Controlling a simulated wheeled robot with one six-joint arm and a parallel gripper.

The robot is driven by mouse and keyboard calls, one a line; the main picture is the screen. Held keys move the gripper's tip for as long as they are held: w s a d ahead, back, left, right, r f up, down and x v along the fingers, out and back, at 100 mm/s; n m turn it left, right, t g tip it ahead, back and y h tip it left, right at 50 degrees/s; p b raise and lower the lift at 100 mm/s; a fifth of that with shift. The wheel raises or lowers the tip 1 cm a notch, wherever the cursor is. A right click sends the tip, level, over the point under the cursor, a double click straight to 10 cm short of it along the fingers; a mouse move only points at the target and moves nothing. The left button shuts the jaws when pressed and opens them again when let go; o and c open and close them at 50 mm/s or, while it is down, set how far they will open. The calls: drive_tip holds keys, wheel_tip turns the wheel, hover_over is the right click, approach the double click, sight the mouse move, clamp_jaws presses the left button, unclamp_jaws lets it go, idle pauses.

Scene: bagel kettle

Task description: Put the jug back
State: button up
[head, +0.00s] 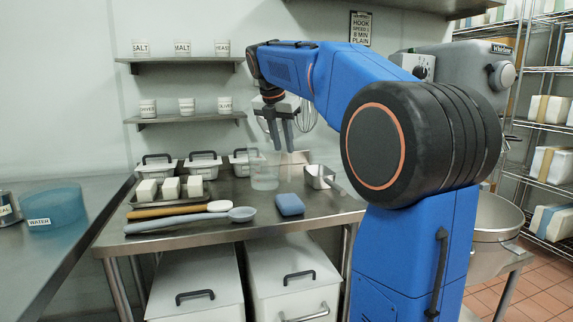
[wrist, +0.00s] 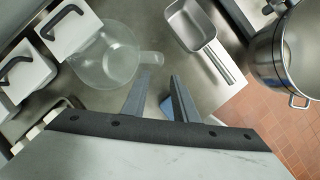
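A clear see-through jug (head: 265,175) stands on the steel table (head: 180,240), in front of the back wall. In the wrist view the jug (wrist: 105,62) is at upper left, and its handle sticks out to the right. My gripper (head: 283,149) points down above the table, at the jug's upper right in the head view. In the wrist view its two fingers (wrist: 161,78) are apart with nothing between them. The fingertips appear just below the jug's handle in that view; their height above it is hard to tell.
White lidded tubs (head: 203,163) stand behind, left. A blue sponge-like block (head: 289,204), a spoon (head: 190,219) and a tray of white blocks lie in front. A blue WATER tub (head: 55,206) is on the left counter. Shelves (head: 185,118) hang above.

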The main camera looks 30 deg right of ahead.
drive_tip(key=s+a+f+m+y, duration=0.1)
drive_tip(key=s+a+f+m, duration=0.4)
drive_tip(key=s+f, duration=0.5)
drive_tip(key=s+a+f+m+t+y, duration=0.1)
drive_tip(key=s+a+f+m, duration=0.5)
drive_tip(key=s+f+m, duration=0.3)
drive_tip(key=s+a+f+m+t+y, duration=0.1)
drive_tip(key=s+a+f+m, duration=0.4)
drive_tip(key=s+f+m, duration=0.4)
drive_tip(key=s+f, duration=0.1)
drive_tip(key=s, duration=0.4)
drive_tip(key=shift+s+a+f+y, duration=0.3)
drive_tip(key=shift+s+a, duration=0.05)
